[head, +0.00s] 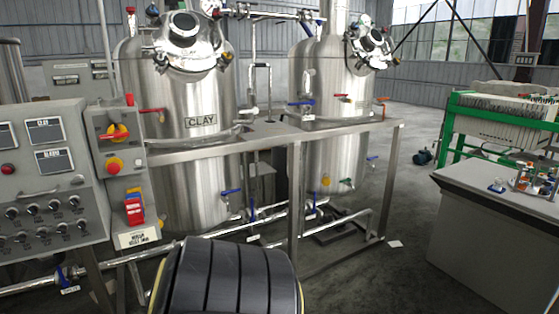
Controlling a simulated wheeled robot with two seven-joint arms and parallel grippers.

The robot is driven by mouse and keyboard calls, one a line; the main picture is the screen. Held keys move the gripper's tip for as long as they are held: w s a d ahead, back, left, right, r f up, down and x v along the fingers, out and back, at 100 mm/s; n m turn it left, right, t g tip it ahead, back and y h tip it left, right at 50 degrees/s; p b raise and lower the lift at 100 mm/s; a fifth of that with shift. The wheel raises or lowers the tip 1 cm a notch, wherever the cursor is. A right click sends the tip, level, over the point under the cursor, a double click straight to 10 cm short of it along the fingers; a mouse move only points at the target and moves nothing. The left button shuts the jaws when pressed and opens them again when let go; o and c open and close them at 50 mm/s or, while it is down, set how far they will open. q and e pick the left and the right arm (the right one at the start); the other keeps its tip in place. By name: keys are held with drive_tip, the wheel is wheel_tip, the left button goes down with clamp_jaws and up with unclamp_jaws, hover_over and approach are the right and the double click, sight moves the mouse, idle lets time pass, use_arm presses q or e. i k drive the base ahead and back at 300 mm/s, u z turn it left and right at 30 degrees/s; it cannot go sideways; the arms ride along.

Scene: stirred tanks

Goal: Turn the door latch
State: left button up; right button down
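No part is plainly marked as the door latch, and I cannot tell which part it is. The tank marked CLAY (190,165) has a round hatch (187,32) on top. A second tank (330,150) to its right has a similar hatch (370,42). Neither of my grippers is in view.
A grey control panel (50,165) with knobs and displays stands at the left. A steel frame (296,190) and low pipes run before the tanks. A grey bench (495,215) with small items and a green-framed machine (470,120) stand right.

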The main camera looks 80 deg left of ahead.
sight(78, 181)
drive_tip(key=u, duration=2.15)
